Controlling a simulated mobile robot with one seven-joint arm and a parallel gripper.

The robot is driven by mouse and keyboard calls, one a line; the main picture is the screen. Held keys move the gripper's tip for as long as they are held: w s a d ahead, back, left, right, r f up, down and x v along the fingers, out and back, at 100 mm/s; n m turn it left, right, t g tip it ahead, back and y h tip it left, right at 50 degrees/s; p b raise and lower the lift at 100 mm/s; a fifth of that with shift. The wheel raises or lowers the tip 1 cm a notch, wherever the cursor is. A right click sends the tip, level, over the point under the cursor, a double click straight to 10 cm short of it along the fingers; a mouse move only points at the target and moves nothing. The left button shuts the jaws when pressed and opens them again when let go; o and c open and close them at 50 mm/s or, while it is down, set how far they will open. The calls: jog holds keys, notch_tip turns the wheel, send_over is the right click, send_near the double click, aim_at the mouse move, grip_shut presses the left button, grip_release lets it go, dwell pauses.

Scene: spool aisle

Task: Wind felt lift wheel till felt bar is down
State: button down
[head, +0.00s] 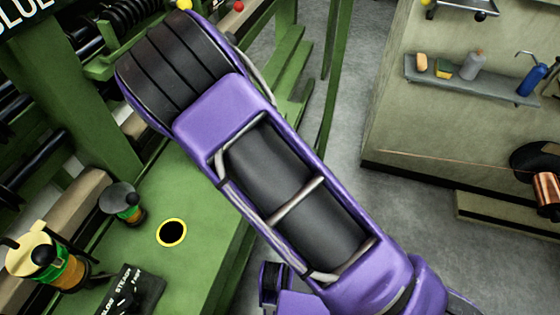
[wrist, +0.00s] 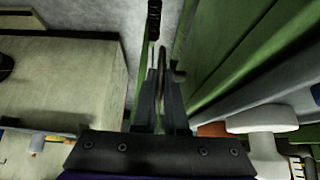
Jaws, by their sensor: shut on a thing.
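In the wrist view, my gripper (wrist: 159,82) points away from the camera, its two dark fingers close together. A thin, dark, edge-on piece (wrist: 161,62) stands between the fingertips; it looks like the rim of the felt lift wheel, with a short stub on its right. The fingers are shut on it. Most of the wheel is hidden or too dark to make out. In the head view my purple arm covers the middle, and the gripper is hidden. A pale bar (head: 82,198) runs along the green machine at the left; I cannot tell whether it is the felt bar.
The green machine table (head: 205,195) has a yellow-ringed hole (head: 172,233), a small dark-topped spool (head: 122,200) and a brass-topped canister (head: 42,255). A wall shelf (head: 470,80) with bottles is at the right. Grey floor (head: 340,130) lies clear between.

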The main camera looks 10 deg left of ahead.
jog(key=shift+f+t, duration=0.1)
jog(key=shift+t, duration=0.4)
jog(key=c, duration=1.2)
grip_release()
jog(key=shift+s, duration=0.1)
jog(key=shift+c, duration=0.2)
jog(key=p+v, duration=0.6)
jog(key=v, duration=1.1)
jog(key=shift+r, duration=0.2)
